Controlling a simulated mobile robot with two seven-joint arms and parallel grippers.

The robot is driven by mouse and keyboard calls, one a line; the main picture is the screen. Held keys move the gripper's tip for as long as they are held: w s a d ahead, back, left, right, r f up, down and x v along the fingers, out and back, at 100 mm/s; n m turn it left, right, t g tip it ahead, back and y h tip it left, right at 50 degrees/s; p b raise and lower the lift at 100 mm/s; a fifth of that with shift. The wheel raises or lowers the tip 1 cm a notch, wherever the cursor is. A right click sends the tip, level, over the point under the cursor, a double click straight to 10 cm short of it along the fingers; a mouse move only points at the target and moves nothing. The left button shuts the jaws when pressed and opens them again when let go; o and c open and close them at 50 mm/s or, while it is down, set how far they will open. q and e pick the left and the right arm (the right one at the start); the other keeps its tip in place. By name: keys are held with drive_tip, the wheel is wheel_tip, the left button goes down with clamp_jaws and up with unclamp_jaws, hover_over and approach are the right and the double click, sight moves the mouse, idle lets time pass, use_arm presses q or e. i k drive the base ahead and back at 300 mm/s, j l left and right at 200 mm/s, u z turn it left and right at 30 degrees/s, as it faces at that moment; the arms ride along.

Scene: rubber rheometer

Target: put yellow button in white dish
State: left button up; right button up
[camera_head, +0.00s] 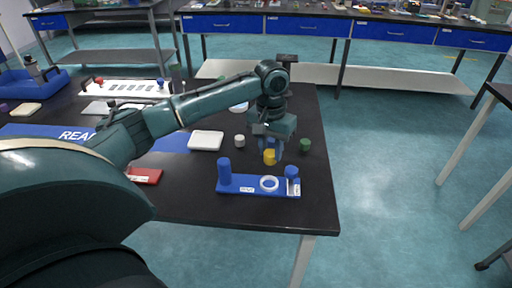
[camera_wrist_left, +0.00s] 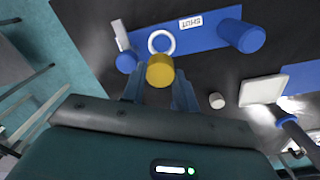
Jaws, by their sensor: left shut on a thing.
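The yellow button (camera_head: 269,157) is a short cylinder held between the fingertips of my left gripper (camera_head: 273,146), near the right end of the black table. In the left wrist view the yellow button (camera_wrist_left: 160,70) sits between the two blue fingers, and the left gripper (camera_wrist_left: 160,82) is shut on it. A white, rounded-square flat dish (camera_head: 206,141) lies to the left of the gripper; it also shows in the left wrist view (camera_wrist_left: 262,90). My right gripper is not in view.
A blue fixture (camera_head: 233,184) with posts and a white ring (camera_head: 269,184) stands just in front of the button. A small white cylinder (camera_head: 239,141) and a green cylinder (camera_head: 305,145) flank the gripper. A red block (camera_head: 145,176) lies left, near the front edge.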

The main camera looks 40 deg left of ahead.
sight(206, 141)
drive_tip(key=i+j, duration=0.1)
drive_tip(key=j, duration=1.3)
